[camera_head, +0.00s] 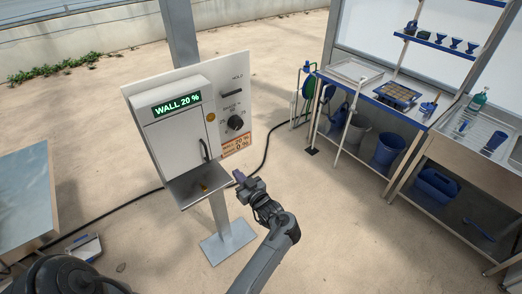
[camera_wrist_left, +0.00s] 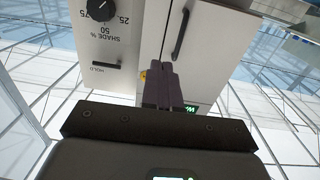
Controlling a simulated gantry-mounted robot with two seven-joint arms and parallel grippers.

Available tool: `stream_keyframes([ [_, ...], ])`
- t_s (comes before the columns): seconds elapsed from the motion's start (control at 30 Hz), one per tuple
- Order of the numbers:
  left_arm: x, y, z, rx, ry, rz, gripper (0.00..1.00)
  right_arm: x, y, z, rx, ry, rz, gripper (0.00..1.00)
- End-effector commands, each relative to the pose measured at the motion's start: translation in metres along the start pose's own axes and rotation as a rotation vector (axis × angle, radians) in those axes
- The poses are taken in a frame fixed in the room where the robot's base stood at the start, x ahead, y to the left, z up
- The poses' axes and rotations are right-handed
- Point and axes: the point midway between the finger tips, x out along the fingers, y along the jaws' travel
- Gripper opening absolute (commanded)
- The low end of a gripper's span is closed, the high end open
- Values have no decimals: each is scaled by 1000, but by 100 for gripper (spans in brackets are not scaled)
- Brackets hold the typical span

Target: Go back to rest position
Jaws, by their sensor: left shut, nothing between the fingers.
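My left gripper (camera_head: 238,176) is at the centre of the head view, in front of the control cabinet's small shelf and just to its right. Its dark fingers are together and empty; they also show shut in the left wrist view (camera_wrist_left: 164,70). The grey cabinet (camera_head: 179,130) has a closed door with a dark vertical handle (camera_head: 204,150) and a green display reading "WALL 20 %". Beside it is a panel with a dark knob (camera_head: 235,123) marked "SHADE %". The knob also shows in the left wrist view (camera_wrist_left: 99,10). My right gripper is not in view.
The cabinet stands on a post with a square base plate (camera_head: 228,241). A metal table (camera_head: 25,195) is at left. Benches with trays (camera_head: 355,70), buckets (camera_head: 388,150) and a blue caddy (camera_head: 437,187) line the right. A black hose crosses the open floor.

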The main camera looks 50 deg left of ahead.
Motion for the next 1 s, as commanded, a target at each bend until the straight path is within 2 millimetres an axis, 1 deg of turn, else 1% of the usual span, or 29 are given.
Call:
stream_keyframes([
  [0.17,2,1,2,-13,-15,31,0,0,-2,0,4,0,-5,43],
  [0.27,6,5,6,-36,-53,107,0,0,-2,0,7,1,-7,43],
  [0.37,5,15,11,-56,-120,247,0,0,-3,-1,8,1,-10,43],
  [0.43,-5,24,15,-52,-185,383,0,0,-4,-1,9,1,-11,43],
  [0.47,-14,29,17,-42,-218,450,0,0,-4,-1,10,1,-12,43],
  [0.57,-56,37,25,36,-345,687,0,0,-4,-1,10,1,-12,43],
  [0.6,-80,36,30,87,-400,781,0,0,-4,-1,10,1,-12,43],
  [0.67,-119,28,38,182,-484,916,0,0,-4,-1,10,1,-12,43],
  [0.7,-147,18,44,259,-539,1001,0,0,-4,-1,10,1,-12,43],
  [0.77,-187,-3,52,381,-617,1111,0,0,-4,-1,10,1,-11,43],
  [0.8,-210,-20,56,461,-663,1170,0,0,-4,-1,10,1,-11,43],
  [0.87,-241,-47,61,584,-722,1245,0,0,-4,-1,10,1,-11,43],
  [0.9,-258,-66,63,662,-757,1285,0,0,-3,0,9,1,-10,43],
  [0.97,-281,-95,64,778,-800,1335,0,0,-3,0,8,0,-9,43],
  [1.0,-294,-115,64,854,-825,1363,0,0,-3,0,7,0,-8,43],
])
